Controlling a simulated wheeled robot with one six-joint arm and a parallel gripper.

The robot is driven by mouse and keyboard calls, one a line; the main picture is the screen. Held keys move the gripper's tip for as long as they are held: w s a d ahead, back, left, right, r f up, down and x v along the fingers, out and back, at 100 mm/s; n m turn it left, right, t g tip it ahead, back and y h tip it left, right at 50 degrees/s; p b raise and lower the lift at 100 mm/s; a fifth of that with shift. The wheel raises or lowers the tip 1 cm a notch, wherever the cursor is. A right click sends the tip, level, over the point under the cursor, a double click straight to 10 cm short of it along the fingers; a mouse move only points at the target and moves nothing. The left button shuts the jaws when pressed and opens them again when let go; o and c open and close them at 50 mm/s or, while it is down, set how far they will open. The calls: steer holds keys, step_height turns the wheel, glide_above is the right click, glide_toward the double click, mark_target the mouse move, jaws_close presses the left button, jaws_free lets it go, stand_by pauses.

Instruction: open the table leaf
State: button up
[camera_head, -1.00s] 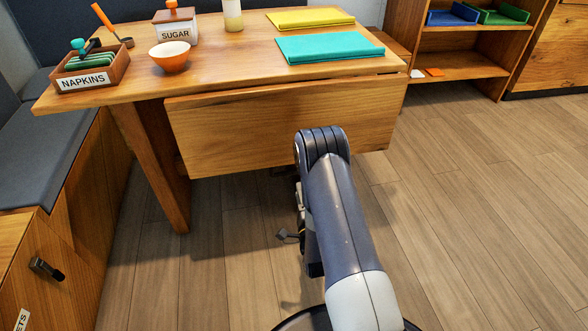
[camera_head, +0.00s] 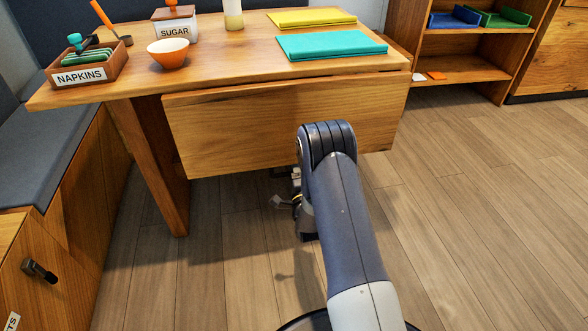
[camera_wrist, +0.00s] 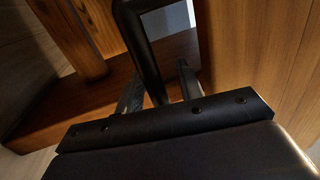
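The table leaf (camera_head: 235,125) is a wooden panel hanging down from the front edge of the wooden table (camera_head: 120,88). My gripper (camera_head: 283,203) is low, just below the leaf's bottom edge, partly hidden by my arm in the head view. In the wrist view my gripper (camera_wrist: 161,88) has its two fingers apart. A black bar, looking like a handle (camera_wrist: 145,50), reaches down between them. Contact with either finger cannot be made out. A wooden panel, probably the leaf (camera_wrist: 255,50), stands to the right of the bar.
On the table are a napkin box (camera_head: 88,70), an orange bowl (camera_head: 168,54), a sugar box (camera_head: 175,28), a bottle (camera_head: 233,14), and teal (camera_head: 330,45) and yellow (camera_head: 310,18) cloths. A bench (camera_head: 50,150) stands left, a shelf (camera_head: 465,65) right. Floor (camera_head: 480,210) at right is clear.

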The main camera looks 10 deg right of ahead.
steer(key=shift+c, duration=0.3)
jaws_close()
stand_by(0.3)
